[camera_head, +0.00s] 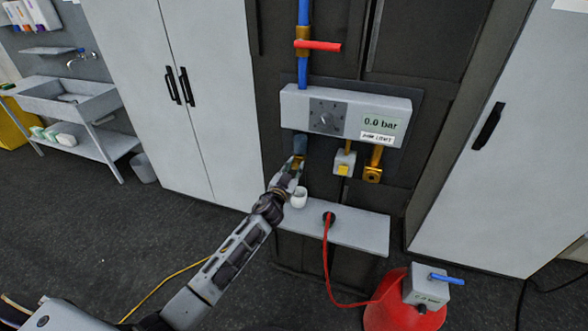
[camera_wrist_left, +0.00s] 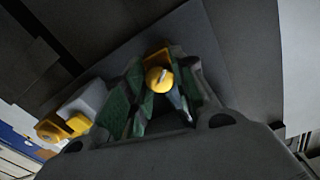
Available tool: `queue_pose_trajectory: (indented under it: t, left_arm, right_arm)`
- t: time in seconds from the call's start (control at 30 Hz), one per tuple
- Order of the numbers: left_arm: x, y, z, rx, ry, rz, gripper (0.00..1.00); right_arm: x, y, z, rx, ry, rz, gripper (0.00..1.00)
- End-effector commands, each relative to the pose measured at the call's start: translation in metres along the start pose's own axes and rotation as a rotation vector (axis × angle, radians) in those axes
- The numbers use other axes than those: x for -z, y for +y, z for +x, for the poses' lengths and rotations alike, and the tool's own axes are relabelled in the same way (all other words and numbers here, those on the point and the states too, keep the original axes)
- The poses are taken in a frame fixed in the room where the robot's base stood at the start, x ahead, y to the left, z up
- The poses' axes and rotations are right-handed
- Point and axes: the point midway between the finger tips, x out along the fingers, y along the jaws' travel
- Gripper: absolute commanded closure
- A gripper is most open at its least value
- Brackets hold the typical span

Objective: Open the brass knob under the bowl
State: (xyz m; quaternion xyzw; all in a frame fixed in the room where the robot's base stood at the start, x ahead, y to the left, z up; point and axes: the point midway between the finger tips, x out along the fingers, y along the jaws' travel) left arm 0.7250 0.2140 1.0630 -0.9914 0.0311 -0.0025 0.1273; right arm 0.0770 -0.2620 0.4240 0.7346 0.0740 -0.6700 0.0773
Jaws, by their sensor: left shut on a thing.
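The bowl (camera_head: 300,144) is a dark blue cylinder hanging below the left end of the grey panel. The brass knob (camera_head: 297,161) is under the bowl, partly hidden by my left gripper (camera_head: 295,170). In the left wrist view the knob (camera_wrist_left: 158,78) is a round yellow end with a pale mark, between the two green-padded fingers of my left gripper (camera_wrist_left: 160,95). The fingers are shut on the knob from below. How far the knob is turned I cannot tell. My right gripper is in neither view.
The grey panel (camera_head: 346,113) reads 0.0 bar and has a dial. A red-handled valve (camera_head: 318,45) is on the blue pipe above. Other brass fittings (camera_head: 373,168) hang at right. A white cup (camera_head: 299,197) stands on the shelf (camera_head: 350,230) below. A red hose (camera_head: 327,260) runs down to a red vessel (camera_head: 388,305).

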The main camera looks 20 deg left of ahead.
Motion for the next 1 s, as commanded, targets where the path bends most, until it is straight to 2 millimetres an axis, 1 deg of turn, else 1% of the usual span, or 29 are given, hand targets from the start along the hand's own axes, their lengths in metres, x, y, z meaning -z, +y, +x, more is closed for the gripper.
queue_pose_trajectory:
  t: [0.37, 1.0]
  left_arm:
    - [0.0001, -0.0002, -0.0001, -0.002, -0.006, 0.245, 0.97]
    - [0.0003, -0.0001, -0.0002, -0.005, -0.023, 0.791, 0.97]
  right_arm:
    - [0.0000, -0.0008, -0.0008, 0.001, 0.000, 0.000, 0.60]
    - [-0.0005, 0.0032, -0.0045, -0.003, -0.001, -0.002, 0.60]
